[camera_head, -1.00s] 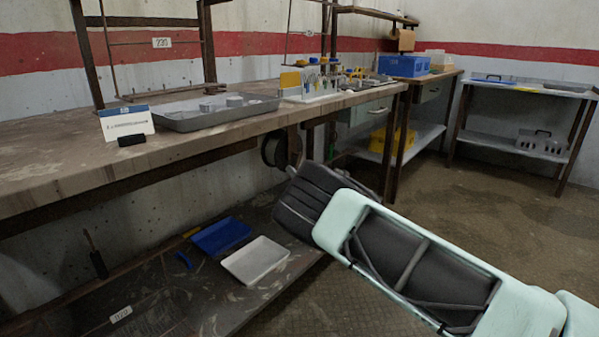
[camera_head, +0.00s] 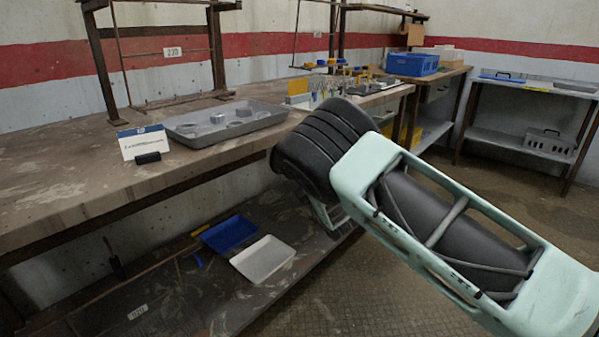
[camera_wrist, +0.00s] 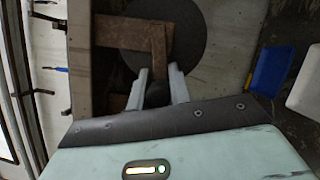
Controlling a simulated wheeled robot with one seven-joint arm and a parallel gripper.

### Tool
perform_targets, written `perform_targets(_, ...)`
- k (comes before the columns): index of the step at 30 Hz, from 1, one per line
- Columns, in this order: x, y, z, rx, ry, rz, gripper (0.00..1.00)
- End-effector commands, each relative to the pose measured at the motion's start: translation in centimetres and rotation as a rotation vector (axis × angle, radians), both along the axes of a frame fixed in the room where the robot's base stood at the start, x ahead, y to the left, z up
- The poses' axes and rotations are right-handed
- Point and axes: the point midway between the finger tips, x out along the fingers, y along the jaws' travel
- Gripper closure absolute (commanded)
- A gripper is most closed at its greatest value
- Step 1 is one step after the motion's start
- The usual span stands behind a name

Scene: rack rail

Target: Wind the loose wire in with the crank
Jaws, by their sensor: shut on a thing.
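In the wrist view a dark round reel (camera_wrist: 192,25) shows behind a rusty brown bracket (camera_wrist: 122,30). My gripper (camera_wrist: 158,78) has its two pale fingers on either side of a small dark piece, which looks like the crank's handle (camera_wrist: 157,94). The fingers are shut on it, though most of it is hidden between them. The rest of the crank is hard to make out. In the head view my arm covers the reel, the crank and my gripper. I cannot make out the loose wire in either view.
A long workbench (camera_head: 70,195) bears a grey tray (camera_head: 180,134) and a white sign card (camera_head: 144,143). On the low shelf lie a blue tray (camera_head: 229,234) and a white tray (camera_head: 262,259), close to my arm. A blue crate (camera_head: 412,64) stands further back. The floor at right is free.

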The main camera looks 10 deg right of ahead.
Motion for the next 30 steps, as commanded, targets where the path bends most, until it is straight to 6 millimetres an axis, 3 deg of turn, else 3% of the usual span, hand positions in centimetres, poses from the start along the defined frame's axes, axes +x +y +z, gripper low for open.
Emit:
perform_targets(1,0.0,0.3,1.3,0.04,0.016,0.005,1.0)
perform_targets(30,1.4,-1.7,5.7,0.787,0.548,-0.001,1.0)
